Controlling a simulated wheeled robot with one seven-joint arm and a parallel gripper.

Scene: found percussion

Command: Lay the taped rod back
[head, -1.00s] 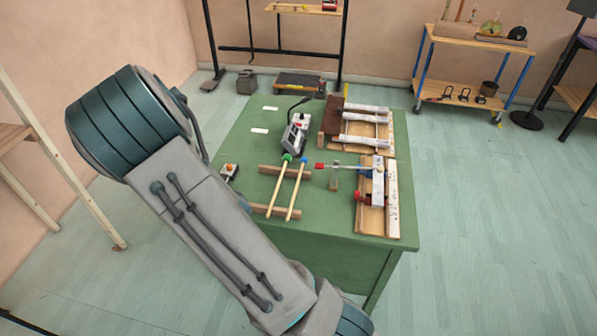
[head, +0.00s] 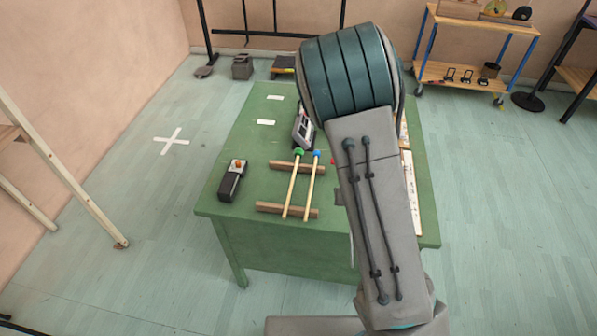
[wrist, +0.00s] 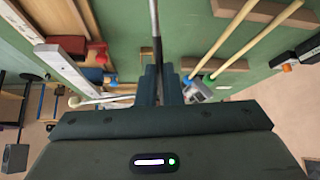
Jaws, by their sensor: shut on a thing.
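My gripper (wrist: 160,80) is shut on a thin rod (wrist: 154,18) in the wrist view. The rod is pale grey toward the top edge and dark near the jaws. It runs up out of that view, so its far end is hidden. The green table lies behind it. In the head view my arm covers the gripper and the rod. Two mallets, one green-headed (head: 299,153) and one blue-headed (head: 317,154), lie side by side across two brown rails (head: 270,208). The mallets are to the right of the rod in the wrist view.
The green table (head: 235,203) holds a black box with an orange button (head: 232,181) and a grey device (head: 303,128). A white bar (wrist: 68,68) and a red part (wrist: 98,53) are left of the rod. Bare table shows around the rails.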

